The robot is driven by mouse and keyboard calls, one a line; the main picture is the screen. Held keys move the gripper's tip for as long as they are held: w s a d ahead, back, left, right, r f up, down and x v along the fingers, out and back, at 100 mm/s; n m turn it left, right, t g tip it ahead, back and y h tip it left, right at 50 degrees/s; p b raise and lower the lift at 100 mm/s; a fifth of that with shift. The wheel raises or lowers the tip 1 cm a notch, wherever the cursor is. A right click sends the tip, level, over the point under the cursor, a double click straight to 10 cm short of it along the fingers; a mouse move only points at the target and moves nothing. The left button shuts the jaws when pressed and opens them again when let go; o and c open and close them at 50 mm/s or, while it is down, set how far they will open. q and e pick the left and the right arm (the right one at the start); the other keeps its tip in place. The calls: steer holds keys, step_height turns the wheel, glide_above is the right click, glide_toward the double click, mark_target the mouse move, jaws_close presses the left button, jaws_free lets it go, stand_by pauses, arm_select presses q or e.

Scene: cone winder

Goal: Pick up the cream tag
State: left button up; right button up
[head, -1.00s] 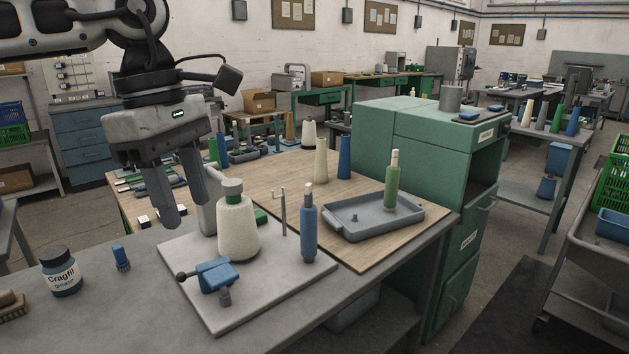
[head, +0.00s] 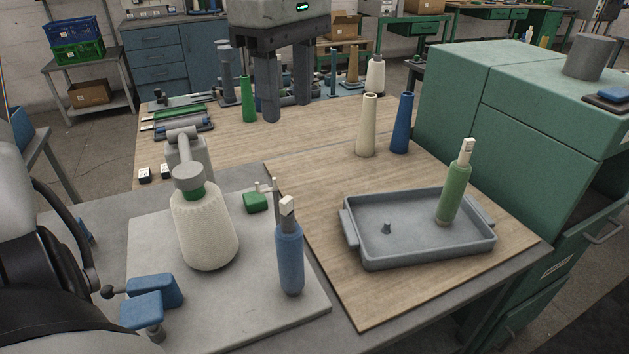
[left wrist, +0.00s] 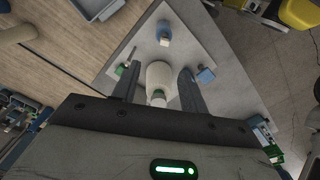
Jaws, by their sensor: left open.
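A cream tag (head: 287,205) sits upright on top of a blue cone (head: 289,258) on the grey board. A similar pale tag (head: 467,151) tops a green cone (head: 454,193) in the tray; I cannot tell which one is meant. My left gripper (head: 287,112) is open and empty, pointing down beyond the board, apart from both tags. In the left wrist view its fingers (left wrist: 158,92) appear either side of the cream yarn cone (left wrist: 159,78), which is farther below; a pale tag (left wrist: 164,41) on the blue cone lies past them. My right gripper is out of view.
The cream yarn cone (head: 206,230) and a blue clamp (head: 150,298) stand on the grey board (head: 240,322). A grey tray (head: 400,258) lies at right on the wooden mat. Cream (head: 367,125) and blue (head: 402,123) cones stand behind it. A green cabinet (head: 520,130) borders the right.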

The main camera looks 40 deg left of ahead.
arm_select(q)
glide_above(286, 199)
step_height(286, 199, down, 9)
steer(key=shift+w+f, duration=0.1)
steer(key=shift+f, duration=0.05)
steer(key=shift+f+p, duration=0.5)
steer(key=shift+f, duration=2.3)
steer(key=c, duration=0.8)
